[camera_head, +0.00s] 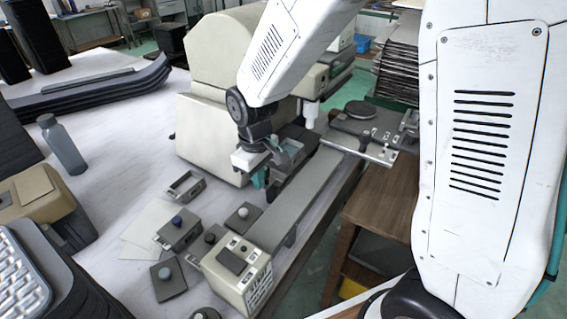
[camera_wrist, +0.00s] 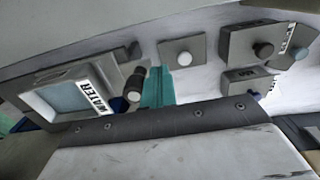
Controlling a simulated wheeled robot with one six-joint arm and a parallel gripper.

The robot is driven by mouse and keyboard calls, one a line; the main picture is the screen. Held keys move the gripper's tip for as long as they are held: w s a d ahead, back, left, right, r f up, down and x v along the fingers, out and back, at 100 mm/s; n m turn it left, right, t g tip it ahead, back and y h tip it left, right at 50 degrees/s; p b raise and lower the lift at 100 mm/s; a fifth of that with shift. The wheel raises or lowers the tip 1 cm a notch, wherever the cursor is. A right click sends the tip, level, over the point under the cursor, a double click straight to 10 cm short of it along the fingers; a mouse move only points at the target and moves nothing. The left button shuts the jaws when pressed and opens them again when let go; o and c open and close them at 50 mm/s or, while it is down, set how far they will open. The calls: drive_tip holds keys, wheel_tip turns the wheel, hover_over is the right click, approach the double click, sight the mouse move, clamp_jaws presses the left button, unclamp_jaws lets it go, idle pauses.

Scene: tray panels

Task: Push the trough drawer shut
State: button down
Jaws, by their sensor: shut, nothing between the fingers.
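The trough drawer, a grey tray with a pale blue inside and a WATER label, shows at the left of the wrist view (camera_wrist: 36,97). In the head view it is just right of my gripper, partly hidden by the wrist (camera_head: 296,146). A dark knob with a pale end (camera_wrist: 133,92) sticks out at its right side in the wrist view. My gripper (camera_head: 259,180) is shut and empty, its teal fingers (camera_wrist: 157,90) just right of the knob. I cannot tell whether they touch it. How far the drawer stands out is unclear.
Several small grey boxes with knobs (camera_head: 180,229) stand left and in front of my gripper. A beige control box (camera_head: 238,272) is nearer. A long grey rail (camera_head: 290,205) runs along the table edge. A large beige machine (camera_head: 207,130) stands behind. A bottle (camera_head: 62,146) is far left.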

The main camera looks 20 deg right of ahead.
sight(274, 174)
drive_tip(key=shift+w+d, duration=0.6)
drive_tip(key=shift+d, duration=0.25)
drive_tip(key=shift+w+d, duration=0.65)
drive_tip(key=shift+d, duration=0.2)
drive_tip(key=shift+w+d, duration=0.6)
drive_tip(key=shift+d, duration=0.35)
drive_tip(key=shift+w+d, duration=0.65)
drive_tip(key=shift+d, duration=0.25)
drive_tip(key=shift+w+d, duration=0.65)
drive_tip(key=shift+d, duration=0.2)
drive_tip(key=shift+s+a, duration=0.1)
drive_tip(key=shift+a, duration=0.05)
drive_tip(key=shift+s+a, duration=0.25)
drive_tip(key=shift+a, duration=0.1)
wheel_tip(274, 174, up, 7)
drive_tip(key=shift+s, duration=0.1)
